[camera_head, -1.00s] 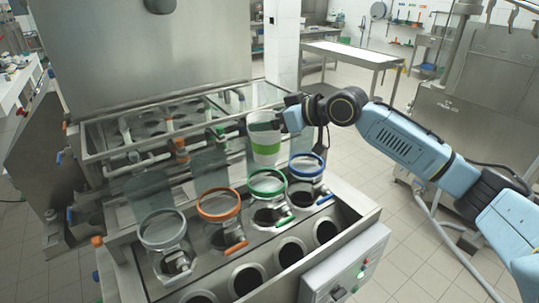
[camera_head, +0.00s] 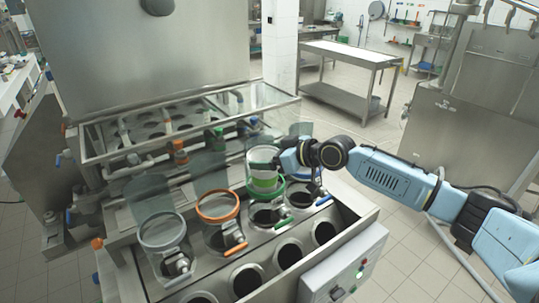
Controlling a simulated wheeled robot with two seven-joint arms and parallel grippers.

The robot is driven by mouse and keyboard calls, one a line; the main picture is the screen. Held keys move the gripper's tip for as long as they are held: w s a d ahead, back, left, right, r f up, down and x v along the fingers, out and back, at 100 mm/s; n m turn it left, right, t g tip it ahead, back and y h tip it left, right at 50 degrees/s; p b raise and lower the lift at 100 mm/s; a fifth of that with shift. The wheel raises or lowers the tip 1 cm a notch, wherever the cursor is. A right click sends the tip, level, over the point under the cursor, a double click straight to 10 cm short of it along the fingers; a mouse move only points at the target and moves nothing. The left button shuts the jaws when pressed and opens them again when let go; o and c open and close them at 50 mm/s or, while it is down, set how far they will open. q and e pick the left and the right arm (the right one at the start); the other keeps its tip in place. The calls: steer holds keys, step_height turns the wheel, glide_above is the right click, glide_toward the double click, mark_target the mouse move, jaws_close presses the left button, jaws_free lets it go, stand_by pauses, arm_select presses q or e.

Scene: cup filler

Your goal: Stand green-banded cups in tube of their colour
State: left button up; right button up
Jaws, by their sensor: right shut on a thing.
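A white cup with a green band (camera_head: 263,183) is upright at the mouth of the green-ringed tube (camera_head: 268,195). Its lower part is inside the ring and its white rim stands above it. My right gripper (camera_head: 279,161) is shut on the cup from the right side. I cannot tell whether the cup's base touches anything. My left gripper is not in view.
The orange-ringed tube (camera_head: 218,206) and the grey-ringed tube (camera_head: 162,231) stand to the left, both looking empty. The blue-ringed tube on the right is mostly hidden by my right gripper. A glass-topped frame (camera_head: 270,98) is behind. A control box (camera_head: 343,266) sits in front.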

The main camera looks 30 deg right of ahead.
steer(key=o, duration=1.1)
steer(key=shift+f, duration=0.1)
steer(key=shift+r, duration=0.25)
steer(key=shift+b+v, duration=0.95)
steer(key=shift+v, duration=5.05)
